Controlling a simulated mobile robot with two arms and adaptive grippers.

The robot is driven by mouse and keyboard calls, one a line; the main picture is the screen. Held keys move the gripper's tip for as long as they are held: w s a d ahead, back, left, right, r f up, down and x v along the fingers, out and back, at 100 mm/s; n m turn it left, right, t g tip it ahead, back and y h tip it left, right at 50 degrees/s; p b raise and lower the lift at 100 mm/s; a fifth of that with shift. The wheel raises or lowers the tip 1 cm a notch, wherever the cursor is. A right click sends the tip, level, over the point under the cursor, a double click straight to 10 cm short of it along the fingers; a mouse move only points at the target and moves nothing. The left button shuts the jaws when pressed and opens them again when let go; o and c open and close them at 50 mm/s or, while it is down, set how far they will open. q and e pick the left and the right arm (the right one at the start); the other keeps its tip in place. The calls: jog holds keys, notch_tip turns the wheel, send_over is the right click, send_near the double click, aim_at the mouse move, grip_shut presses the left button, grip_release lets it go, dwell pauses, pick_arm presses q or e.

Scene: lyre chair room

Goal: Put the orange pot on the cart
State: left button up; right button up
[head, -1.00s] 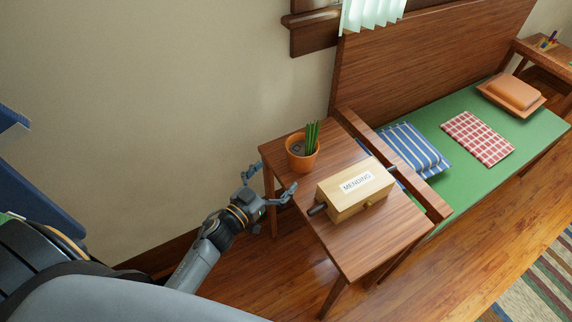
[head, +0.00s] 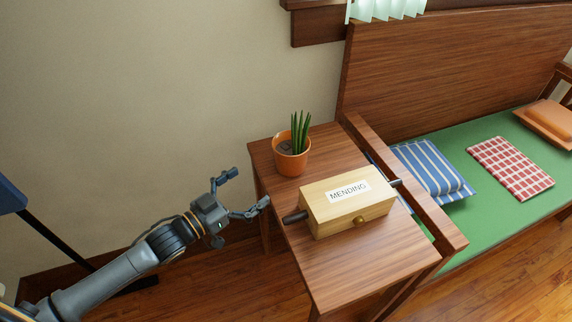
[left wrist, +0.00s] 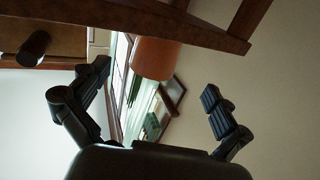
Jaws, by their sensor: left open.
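The orange pot (head: 292,164) with a spiky green plant stands upright on a small wooden side table (head: 335,271), near its back left corner. My left gripper (head: 246,189) is open and empty, to the left of the pot and apart from it, by the table's left edge. In the left wrist view the pot (left wrist: 155,58) appears beyond and between the spread fingers (left wrist: 157,100). I cannot identify a cart; a blue panel (head: 10,196) at the left edge is cut off. My right gripper is out of view.
A wooden box labelled MENDING (head: 348,205), with dark side handles, sits on the table in front of the pot. A wooden bench with a green seat (head: 466,215) and cushions adjoins on the right. The wall (head: 150,100) is behind; floor shows below my left arm.

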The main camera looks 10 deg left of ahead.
aim_at(278, 165)
pick_arm(q)
jog(key=b+x, duration=0.1)
jog(key=x, duration=0.7)
jog(key=shift+w+r, duration=0.1)
jog(key=shift+w, duration=0.05)
jog(key=x, duration=0.5)
jog(key=shift+d+r+b, duration=0.25)
jog(key=shift+r+b, duration=0.05)
jog(key=shift+r, duration=0.05)
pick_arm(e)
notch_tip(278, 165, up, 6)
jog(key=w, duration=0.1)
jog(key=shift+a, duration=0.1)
pick_arm(q)
jog(key=c, duration=1.3)
jog(key=shift+c, duration=1.2)
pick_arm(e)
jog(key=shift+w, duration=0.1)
pick_arm(q)
jog(key=shift+r, duration=0.2)
